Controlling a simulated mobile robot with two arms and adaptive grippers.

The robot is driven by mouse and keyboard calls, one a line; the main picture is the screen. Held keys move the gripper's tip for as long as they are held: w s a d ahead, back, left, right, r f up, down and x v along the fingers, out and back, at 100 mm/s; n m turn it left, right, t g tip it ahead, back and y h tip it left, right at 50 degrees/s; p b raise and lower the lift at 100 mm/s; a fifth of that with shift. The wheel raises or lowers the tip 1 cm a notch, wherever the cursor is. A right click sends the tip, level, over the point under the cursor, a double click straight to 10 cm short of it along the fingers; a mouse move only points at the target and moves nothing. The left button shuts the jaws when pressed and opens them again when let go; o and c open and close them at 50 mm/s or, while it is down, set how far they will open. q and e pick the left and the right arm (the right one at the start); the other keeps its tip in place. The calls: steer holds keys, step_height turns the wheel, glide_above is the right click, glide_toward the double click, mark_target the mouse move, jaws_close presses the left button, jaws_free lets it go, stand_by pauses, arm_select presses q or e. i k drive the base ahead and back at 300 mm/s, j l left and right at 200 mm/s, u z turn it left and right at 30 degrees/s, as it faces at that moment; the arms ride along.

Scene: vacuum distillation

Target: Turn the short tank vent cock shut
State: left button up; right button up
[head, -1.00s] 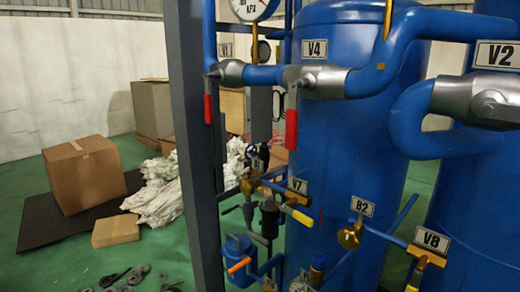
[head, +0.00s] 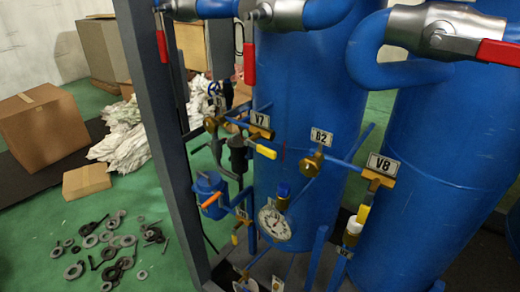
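No label in the head view names the short tank vent cock, so I cannot tell which valve it is. Two large blue tanks stand here, a left one (head: 300,90) and a right one (head: 425,165). The V7 brass valve (head: 262,131) has a yellow lever (head: 266,152) pointing right and slightly down. The V8 brass valve (head: 378,180) has a yellow lever (head: 364,214) hanging down. A round brass fitting (head: 312,161) sits by the B2 label. Neither of my grippers is in view.
Grey frame posts (head: 158,130) stand left of the piping. Red-handled valves (head: 498,52) cross the top. A pressure gauge (head: 273,223) and a small blue pot (head: 209,194) sit low. Loose metal rings (head: 122,262) and cardboard boxes (head: 42,125) lie on the green floor.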

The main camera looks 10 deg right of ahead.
mark_target(268, 152)
steer(key=i+j+z, duration=0.35)
steer(key=j+z, duration=0.15)
steer(key=j, duration=0.2)
steer(key=i+j+z, duration=0.15)
steer(key=j+z, duration=0.15)
steer(key=i+j+z, duration=0.1)
steer(key=j+z, duration=0.15)
steer(key=j, duration=0.25)
